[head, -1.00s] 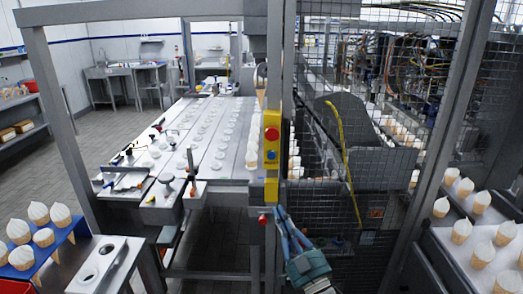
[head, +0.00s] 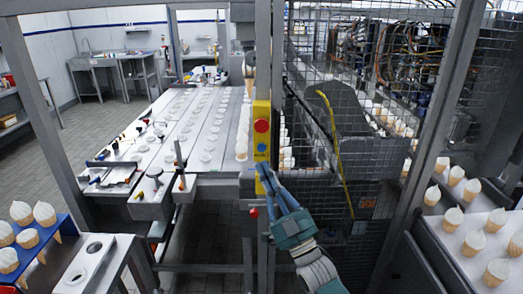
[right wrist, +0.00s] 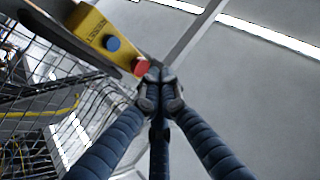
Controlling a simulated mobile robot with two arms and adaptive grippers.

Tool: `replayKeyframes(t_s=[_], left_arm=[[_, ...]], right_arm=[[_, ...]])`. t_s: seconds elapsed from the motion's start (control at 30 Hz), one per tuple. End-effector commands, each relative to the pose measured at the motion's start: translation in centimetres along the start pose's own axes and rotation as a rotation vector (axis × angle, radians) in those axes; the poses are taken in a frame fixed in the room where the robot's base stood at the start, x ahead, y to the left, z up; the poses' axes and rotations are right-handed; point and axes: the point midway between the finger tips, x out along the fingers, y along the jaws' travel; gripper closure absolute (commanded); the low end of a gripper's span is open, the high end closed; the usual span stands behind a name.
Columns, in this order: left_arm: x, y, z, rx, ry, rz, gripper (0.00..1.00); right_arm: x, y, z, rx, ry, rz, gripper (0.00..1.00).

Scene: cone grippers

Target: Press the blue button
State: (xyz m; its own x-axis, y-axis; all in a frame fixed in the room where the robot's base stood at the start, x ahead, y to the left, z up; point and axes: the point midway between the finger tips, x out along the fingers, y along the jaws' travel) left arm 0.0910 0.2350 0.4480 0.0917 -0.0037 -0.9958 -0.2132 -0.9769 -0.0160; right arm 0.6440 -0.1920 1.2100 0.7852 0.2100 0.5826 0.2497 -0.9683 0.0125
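The yellow control box (head: 262,115) is fixed to the grey post in the head view. It carries a red button (head: 262,126) and, below it, the blue button (head: 261,147). In the right wrist view, the box (right wrist: 92,22), the blue button (right wrist: 112,43) and a red button (right wrist: 141,67) show at upper left. My right gripper (head: 264,169) has its fingertips just below the blue button in the head view. Its fingers converge and their tips meet (right wrist: 159,88), with nothing held. Contact with the box cannot be told. My left gripper is out of view.
A wire mesh fence (head: 350,160) stands right of the post. A small red knob (head: 253,212) sits lower on the post. The long conveyor table (head: 200,140) lies left. Ice cream cones stand in a blue rack (head: 62,222) and on the right-hand tray (head: 440,232).

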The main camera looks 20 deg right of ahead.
Motion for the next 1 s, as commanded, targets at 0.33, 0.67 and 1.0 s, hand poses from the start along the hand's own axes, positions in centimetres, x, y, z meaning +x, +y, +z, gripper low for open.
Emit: replayKeyframes(t_s=[0.33,0.67,1.0], left_arm=[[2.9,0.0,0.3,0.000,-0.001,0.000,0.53],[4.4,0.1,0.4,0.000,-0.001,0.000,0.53],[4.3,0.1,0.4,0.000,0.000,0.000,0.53]], right_arm=[[3.3,2.5,2.7,-0.002,0.003,0.000,1.00],[5.1,3.8,3.8,0.000,0.000,0.000,1.00],[5.3,3.8,3.8,0.000,0.000,0.000,1.00]])
